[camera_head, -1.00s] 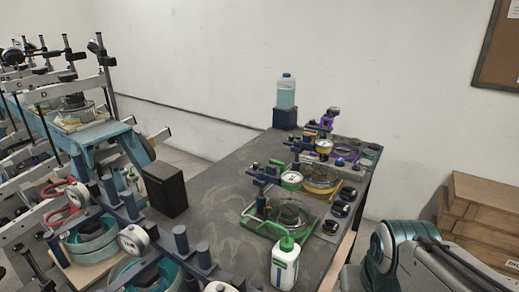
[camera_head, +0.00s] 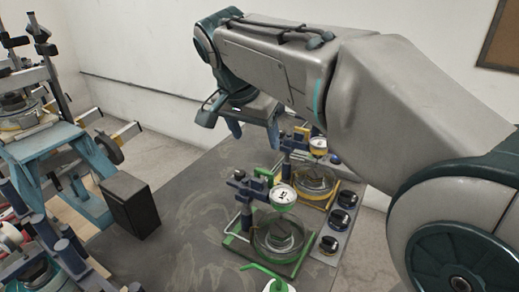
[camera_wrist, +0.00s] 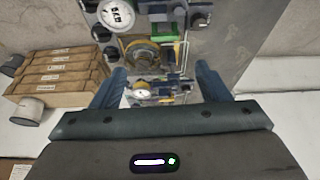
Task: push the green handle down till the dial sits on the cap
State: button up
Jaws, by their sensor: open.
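The green-framed stand (camera_head: 290,268) is on the dark table in the head view, with a round grey ring assembly inside its frame. Its white dial with a green rim (camera_head: 282,196) is held up above the ring by a blue clamp and post, apparently apart from it. A small green part, perhaps the green handle (camera_head: 263,173), shows behind the dial. I cannot make out the cap. My gripper (camera_head: 254,130) is open and empty, above and behind this stand, fingers pointing down. The wrist view shows both blue fingers (camera_wrist: 160,85) apart, with dials and stands beyond.
A yellow stand (camera_head: 317,185) with its own dial stands just behind the green one. Black knobs (camera_head: 338,218) line the right side. A black box (camera_head: 130,205) stands at left. The table between box and stand is clear. Wooden crates (camera_wrist: 58,80) show in the wrist view.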

send_near(264, 170)
jog(key=x, duration=0.7)
jog(key=shift+d+f, duration=0.1)
jog(key=shift+f, duration=0.2)
jog(key=c, duration=1.4)
notch_tip(264, 170, down, 5)
jog(key=b, duration=0.4)
